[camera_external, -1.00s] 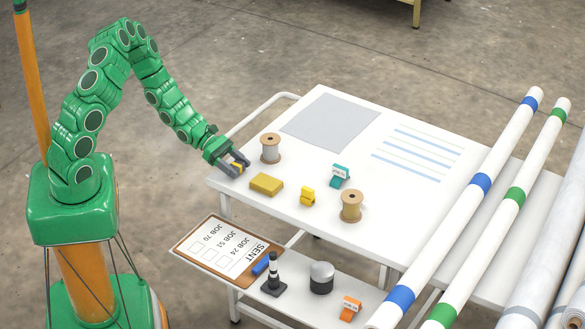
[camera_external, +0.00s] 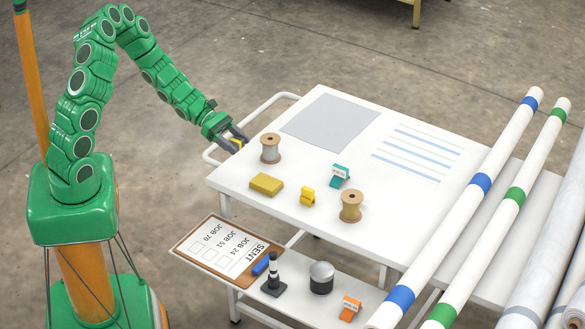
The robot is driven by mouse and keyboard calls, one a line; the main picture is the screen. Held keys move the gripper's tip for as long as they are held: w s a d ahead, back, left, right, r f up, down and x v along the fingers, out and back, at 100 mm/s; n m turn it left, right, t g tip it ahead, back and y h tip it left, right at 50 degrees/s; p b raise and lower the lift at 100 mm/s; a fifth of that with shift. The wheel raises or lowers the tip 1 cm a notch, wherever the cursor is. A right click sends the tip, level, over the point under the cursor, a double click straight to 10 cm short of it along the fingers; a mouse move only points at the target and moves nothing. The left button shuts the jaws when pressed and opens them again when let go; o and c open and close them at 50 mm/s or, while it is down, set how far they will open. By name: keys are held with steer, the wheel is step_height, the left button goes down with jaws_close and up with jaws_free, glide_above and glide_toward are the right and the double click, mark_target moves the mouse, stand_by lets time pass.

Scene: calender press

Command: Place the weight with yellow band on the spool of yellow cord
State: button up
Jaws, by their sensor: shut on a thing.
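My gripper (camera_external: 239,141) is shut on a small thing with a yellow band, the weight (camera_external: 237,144). It is held above the far left edge of the white table, left of the spool of pale cord. The fingers hide much of the weight. The spool of yellow cord (camera_external: 351,207) stands upright near the table's front edge, with a tan top flange and nothing on top of it.
On the white table (camera_external: 250,210) are a spool of pale cord (camera_external: 270,149), a yellow block (camera_external: 266,185), a yellow clip (camera_external: 308,196) and a teal clip (camera_external: 340,174). Long banded rolls (camera_external: 460,205) lie at the right. A lower shelf holds a clipboard (camera_external: 227,251).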

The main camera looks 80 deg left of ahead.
steer(key=w+d+r+m+g+h, duration=0.1)
steer(key=w+d+r, duration=0.35)
steer(key=d, duration=0.35)
steer(key=w+d+r+m+g+h, duration=0.1)
steer(key=w+d+r+m+g, duration=0.15)
steer(key=w+d, duration=0.45)
steer(key=w+d+r+m+g+h, duration=0.1)
steer(key=w+d+r, duration=0.35)
steer(key=d, duration=0.45)
glide_above(352, 196)
steer(key=s, duration=0.2)
steer(key=f, duration=0.8)
steer(key=shift+w+a+f, duration=0.1)
steer(key=shift+w+a, duration=0.05)
steer(key=shift+w, duration=0.05)
steer(key=shift+w+f+t, duration=0.15)
steer(key=shift+w+f, duration=0.3)
steer(key=shift+f, duration=0.2)
steer(key=shift+w+f+t, duration=0.1)
steer(key=shift+w+f, duration=0.35)
steer(key=shift+f, duration=0.15)
steer(key=shift+d+f, duration=0.2)
steer(key=shift+f, duration=1.05)
steer(key=shift+f, duration=0.1)
steer(key=o, duration=1.4)
steer(key=shift+o, duration=0.2)
